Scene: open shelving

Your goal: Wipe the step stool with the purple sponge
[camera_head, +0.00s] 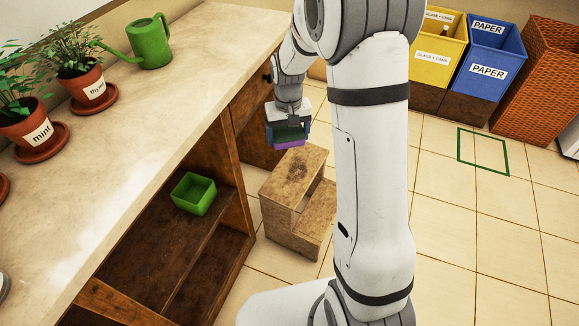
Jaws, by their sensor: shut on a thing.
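The wooden step stool (304,216) stands on the tiled floor beside the shelving, partly hidden by my arm. My gripper (288,134) is above the back edge of the stool's top step. It is shut on the purple sponge (289,144), whose purple lower edge shows below the fingers. I cannot tell whether the sponge touches the stool.
A wooden counter with open shelves (190,110) runs along the left. A green bin (194,194) sits on a shelf. Potted plants and a green watering can (150,42) stand on top. Yellow (437,56) and blue (487,62) recycling bins stand at the back.

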